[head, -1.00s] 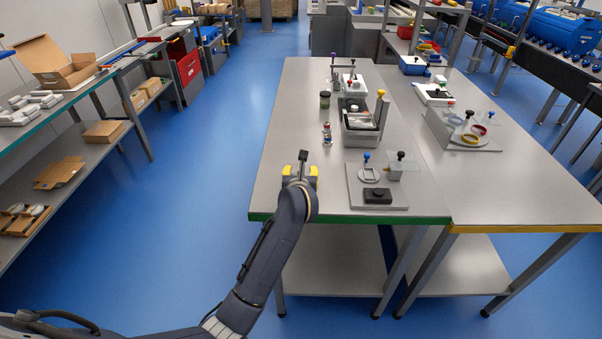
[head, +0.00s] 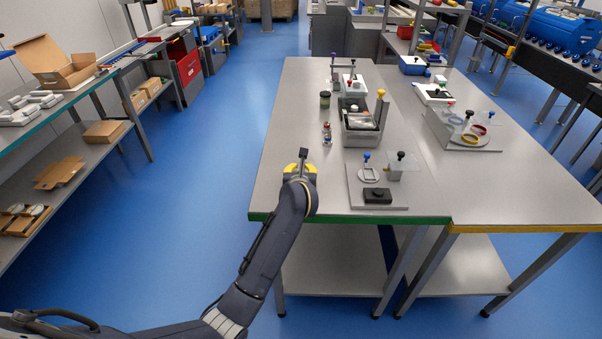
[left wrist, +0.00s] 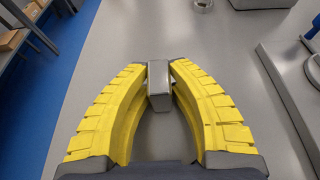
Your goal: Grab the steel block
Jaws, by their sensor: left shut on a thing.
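The steel block (left wrist: 159,84) is a small grey upright block. In the left wrist view it sits between the tips of my left gripper's yellow fingers (left wrist: 159,78), which touch it from both sides. In the head view my left gripper (head: 301,169) is over the near left part of the grey table, with the top of the block (head: 303,153) showing just past it. I cannot tell whether the block still touches the table. My right gripper is in neither view.
A fixture plate (head: 353,199) with knobs and a black block lies right of my gripper. A small bottle (head: 327,133), a dark jar (head: 325,99) and a grey tub (head: 347,136) stand farther back. The table between is clear.

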